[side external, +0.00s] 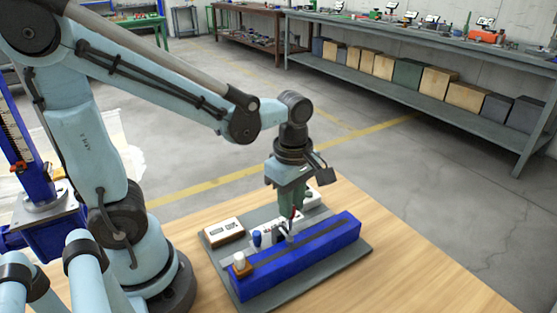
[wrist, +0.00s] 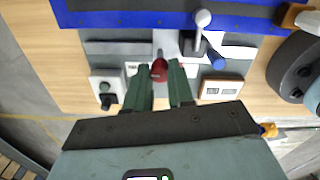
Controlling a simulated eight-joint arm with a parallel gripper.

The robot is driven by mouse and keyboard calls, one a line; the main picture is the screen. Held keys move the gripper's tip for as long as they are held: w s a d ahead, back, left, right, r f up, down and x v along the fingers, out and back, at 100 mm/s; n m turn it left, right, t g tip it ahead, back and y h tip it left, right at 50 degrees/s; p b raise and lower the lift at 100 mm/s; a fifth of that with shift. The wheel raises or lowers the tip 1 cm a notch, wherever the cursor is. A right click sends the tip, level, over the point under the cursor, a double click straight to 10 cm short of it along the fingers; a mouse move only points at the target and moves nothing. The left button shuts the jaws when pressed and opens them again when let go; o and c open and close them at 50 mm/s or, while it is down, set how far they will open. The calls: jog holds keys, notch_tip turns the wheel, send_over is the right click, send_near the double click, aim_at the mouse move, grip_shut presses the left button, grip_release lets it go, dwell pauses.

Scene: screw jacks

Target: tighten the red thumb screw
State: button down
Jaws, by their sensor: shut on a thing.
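The red thumb screw (wrist: 158,70) sits between my fingertips in the wrist view, its thin shank pointing toward the blue beam (wrist: 150,14). My gripper (wrist: 161,74) is shut on the screw, with one green finger on each side of it. In the side external view my gripper (side external: 291,222) points down just behind the blue beam (side external: 300,262). There only a small bit of red (side external: 294,212) shows at the fingers; the rest of the screw is hidden.
A display box (wrist: 221,90) and a switch box (wrist: 108,88) flank the gripper. The grey baseplate (side external: 355,255) lies on a wooden table (side external: 420,265) with clear room at right.

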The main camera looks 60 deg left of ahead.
jog(key=m, duration=0.3)
jog(key=shift+m, duration=0.3)
jog(key=m, duration=0.4)
jog(key=shift+s+m, duration=0.1)
jog(key=shift+m, duration=0.2)
jog(key=m, duration=0.4)
jog(key=shift+m, duration=0.3)
jog(key=m, duration=0.9)
jog(key=shift+a, duration=0.1)
jog(key=m, duration=0.4)
jog(key=shift+m, duration=0.3)
jog(key=m, duration=0.8)
jog(key=shift+a+m, duration=0.1)
jog(key=shift+m, duration=0.2)
